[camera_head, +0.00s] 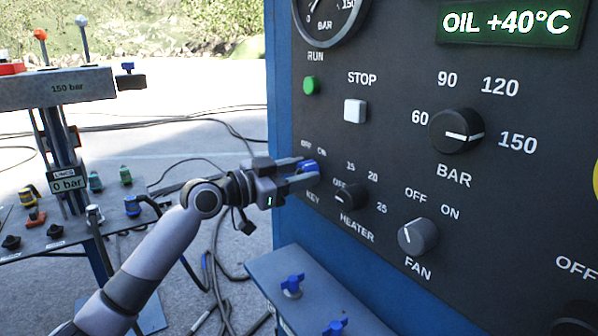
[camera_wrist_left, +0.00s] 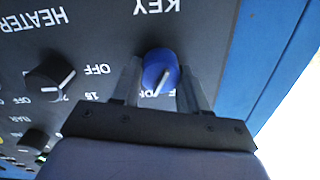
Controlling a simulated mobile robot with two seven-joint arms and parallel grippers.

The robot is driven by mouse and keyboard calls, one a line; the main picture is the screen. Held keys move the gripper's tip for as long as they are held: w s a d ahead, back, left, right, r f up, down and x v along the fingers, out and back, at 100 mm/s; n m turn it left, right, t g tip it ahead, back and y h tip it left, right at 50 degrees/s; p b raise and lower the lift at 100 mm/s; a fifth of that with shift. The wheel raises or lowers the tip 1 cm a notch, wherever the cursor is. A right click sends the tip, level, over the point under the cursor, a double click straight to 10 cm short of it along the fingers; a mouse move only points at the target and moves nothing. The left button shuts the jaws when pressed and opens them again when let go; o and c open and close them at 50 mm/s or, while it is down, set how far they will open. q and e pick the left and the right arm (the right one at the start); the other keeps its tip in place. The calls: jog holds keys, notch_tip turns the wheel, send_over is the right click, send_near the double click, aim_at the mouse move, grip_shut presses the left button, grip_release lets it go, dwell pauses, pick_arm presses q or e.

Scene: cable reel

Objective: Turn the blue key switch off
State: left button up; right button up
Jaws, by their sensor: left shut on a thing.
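The blue key switch (camera_head: 309,166) sits on the dark control panel, above the KEY label and below the OFF and ON marks. My left gripper (camera_head: 303,171) reaches it from the left and is shut on it. In the left wrist view the blue knob (camera_wrist_left: 160,70) stands between my two fingers (camera_wrist_left: 160,85), and its white pointer line shows. The panel lettering is upside down in that view. The fingers partly cover the OFF and ON marks there. My right gripper is not in view.
The HEATER knob (camera_head: 350,196) is close on the right, with the FAN knob (camera_head: 418,236) and the BAR knob (camera_head: 456,131) farther right. A green RUN button (camera_head: 311,85) and white STOP button (camera_head: 355,110) are above. A ledge with blue valves (camera_head: 292,284) lies below.

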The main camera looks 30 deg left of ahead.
pick_arm(q)
jog(key=n+p, duration=0.2)
jog(key=n, duration=0.1)
jog(key=shift+r+n, duration=0.2)
jog(key=shift+n, duration=0.1)
jog(key=n+p, duration=0.2)
jog(key=shift+a+n, duration=0.1)
jog(key=shift+n, duration=0.3)
jog(key=n+p, duration=0.2)
jog(key=n, duration=0.2)
jog(key=shift+f, duration=0.1)
jog(key=shift+n+p, duration=0.5)
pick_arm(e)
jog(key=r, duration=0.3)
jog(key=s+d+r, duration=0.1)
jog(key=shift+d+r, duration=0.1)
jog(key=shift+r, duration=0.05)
pick_arm(q)
jog(key=shift+f, duration=0.1)
jog(key=o, duration=1.1)
jog(key=shift+c, duration=0.2)
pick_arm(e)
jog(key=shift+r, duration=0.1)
